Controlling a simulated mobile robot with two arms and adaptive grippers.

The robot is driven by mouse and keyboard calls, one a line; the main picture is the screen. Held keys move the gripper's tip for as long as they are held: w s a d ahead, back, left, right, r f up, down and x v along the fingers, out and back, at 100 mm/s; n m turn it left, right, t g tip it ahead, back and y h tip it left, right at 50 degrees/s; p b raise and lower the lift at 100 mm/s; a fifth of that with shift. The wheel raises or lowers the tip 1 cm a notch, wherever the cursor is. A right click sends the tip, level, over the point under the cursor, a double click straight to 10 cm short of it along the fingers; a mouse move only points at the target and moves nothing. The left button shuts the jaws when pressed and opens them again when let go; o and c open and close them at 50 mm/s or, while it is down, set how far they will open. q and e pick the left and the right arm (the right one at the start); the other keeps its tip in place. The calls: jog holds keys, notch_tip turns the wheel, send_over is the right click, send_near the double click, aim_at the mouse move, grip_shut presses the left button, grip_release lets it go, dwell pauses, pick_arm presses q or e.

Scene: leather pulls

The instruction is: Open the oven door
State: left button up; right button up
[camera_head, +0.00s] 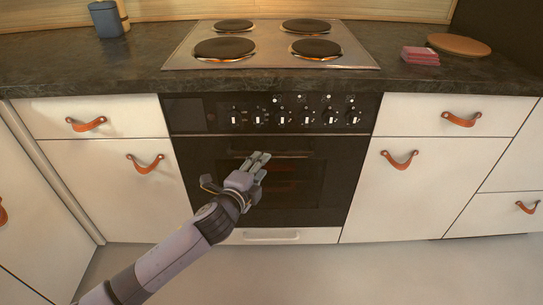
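The black oven (270,160) is built in below the hob, in the middle of the counter. Its door (325,190) looks shut, with a dark window and a faint reddish glow inside. A handle bar (290,154) runs across the door's upper part, partly behind my gripper. My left gripper (261,157) is in front of the door, its fingertips near the handle's left part. The fingers appear close together; I cannot tell whether they touch the handle or hold it. My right gripper is not in view.
Several control knobs (282,117) line the panel above the door. White cabinets with leather pulls (399,160) flank the oven. A drawer (275,236) sits below it. The floor (340,275) in front is clear. A blue cup (105,19), pink stack (420,56) and round board (459,44) lie on the counter.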

aim_at(271, 153)
pick_arm(q)
jog(key=b+x, duration=0.1)
jog(key=x, duration=0.6)
jog(key=shift+w+d+f+b, duration=0.1)
jog(key=shift+w+f+b, duration=0.1)
jog(key=shift+b, duration=0.2)
jog(key=shift+w+d, duration=0.2)
jog(key=shift+w, duration=0.25)
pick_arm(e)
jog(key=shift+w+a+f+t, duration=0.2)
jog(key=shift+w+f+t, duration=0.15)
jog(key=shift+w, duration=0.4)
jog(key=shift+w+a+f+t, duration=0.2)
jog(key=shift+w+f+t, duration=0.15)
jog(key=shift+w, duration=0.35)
pick_arm(q)
jog(key=shift+c, duration=0.2)
grip_shut()
